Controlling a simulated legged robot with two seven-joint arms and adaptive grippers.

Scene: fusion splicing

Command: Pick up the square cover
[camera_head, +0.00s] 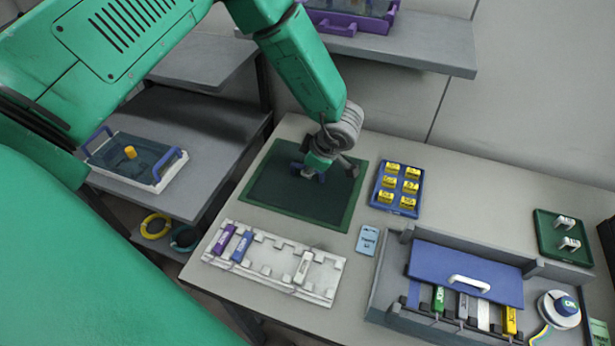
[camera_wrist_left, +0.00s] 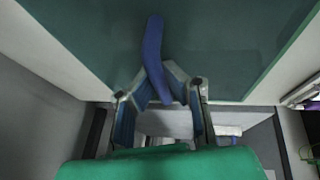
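The square cover (camera_head: 290,205) is a dark, see-through panel with a green border, on the left part of the table in the head view. Its dark surface also fills the top of the left wrist view (camera_wrist_left: 235,40). A blue handle (camera_wrist_left: 153,40) stands out from it. My left gripper (camera_head: 325,168) is over the cover's upper right part. In the left wrist view its fingertips (camera_wrist_left: 157,77) close in on both sides of the handle and appear to grip it. Whether the cover is raised cannot be told. My right gripper is out of view.
A white rack (camera_head: 270,262) stands in front of the cover. A blue tray of yellow blocks (camera_head: 398,190) and a light-blue card (camera_head: 367,240) are to its right. A grey box with a blue lid (camera_head: 465,272) stands farther right. A shelf (camera_head: 410,45) is behind.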

